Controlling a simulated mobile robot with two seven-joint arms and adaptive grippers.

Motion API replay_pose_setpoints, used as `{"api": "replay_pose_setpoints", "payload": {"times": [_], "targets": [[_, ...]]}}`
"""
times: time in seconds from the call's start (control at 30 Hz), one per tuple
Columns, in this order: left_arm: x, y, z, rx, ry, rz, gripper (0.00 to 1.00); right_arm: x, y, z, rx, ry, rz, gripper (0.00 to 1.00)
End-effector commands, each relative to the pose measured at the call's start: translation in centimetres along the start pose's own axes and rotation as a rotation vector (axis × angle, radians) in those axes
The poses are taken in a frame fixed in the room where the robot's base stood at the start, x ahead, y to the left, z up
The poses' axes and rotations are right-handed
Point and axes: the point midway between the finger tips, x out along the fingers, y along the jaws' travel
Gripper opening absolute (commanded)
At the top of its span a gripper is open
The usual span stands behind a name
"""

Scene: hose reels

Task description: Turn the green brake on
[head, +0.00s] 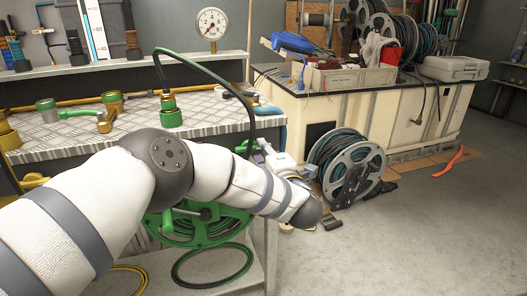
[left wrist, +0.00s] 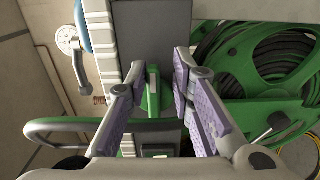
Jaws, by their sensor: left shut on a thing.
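The green hose reel (head: 200,228) stands under the bench and is partly hidden behind my left arm. In the left wrist view the green reel (left wrist: 262,50) fills the upper right, with dark hose wound on it. A small upright green lever, the brake (left wrist: 152,88), stands between the purple finger pads of my left gripper (left wrist: 158,72). The gripper is shut on the brake, though contact at the pads is hard to make out. In the head view my left gripper (head: 262,148) is small and partly hidden by the wrist. My right gripper is not in view.
The patterned bench (head: 60,138) holds brass and green fittings. A green fitting (head: 171,114) has a dark hose arching over to the right. A second, grey reel (head: 352,172) stands on the floor by the wooden counter (head: 400,105). The floor at right is mostly clear.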

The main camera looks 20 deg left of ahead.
Motion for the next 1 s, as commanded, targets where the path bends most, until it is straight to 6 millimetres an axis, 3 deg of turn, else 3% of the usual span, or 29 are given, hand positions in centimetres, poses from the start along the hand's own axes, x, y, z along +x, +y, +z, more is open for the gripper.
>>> {"api": "replay_pose_setpoints", "payload": {"times": [0.03, 0.37, 0.4, 0.5, 0.53, 0.83, 1.0], "targets": [[0.5, 1.4, -0.3, -0.003, 0.014, 0.030, 0.00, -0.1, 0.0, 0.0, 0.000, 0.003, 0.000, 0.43], [0.5, 1.4, -0.3, -0.001, 0.013, 0.029, 0.00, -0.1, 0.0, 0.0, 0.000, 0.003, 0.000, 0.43], [0.5, 1.4, -0.3, -0.001, 0.013, 0.029, 0.26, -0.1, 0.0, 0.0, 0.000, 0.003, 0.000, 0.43], [0.5, 1.4, -0.3, -0.002, 0.014, 0.029, 0.49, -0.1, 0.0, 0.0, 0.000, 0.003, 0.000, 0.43], [0.4, 1.3, -0.3, -0.002, 0.014, 0.028, 0.51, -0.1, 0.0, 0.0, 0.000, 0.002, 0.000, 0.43], [-0.2, 0.7, -0.1, 0.000, 0.006, 0.015, 0.51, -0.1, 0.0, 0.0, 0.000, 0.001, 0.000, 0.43], [-4.0, 0.6, 0.0, 0.000, 0.003, 0.014, 0.51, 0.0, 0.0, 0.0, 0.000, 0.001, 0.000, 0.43]]}}
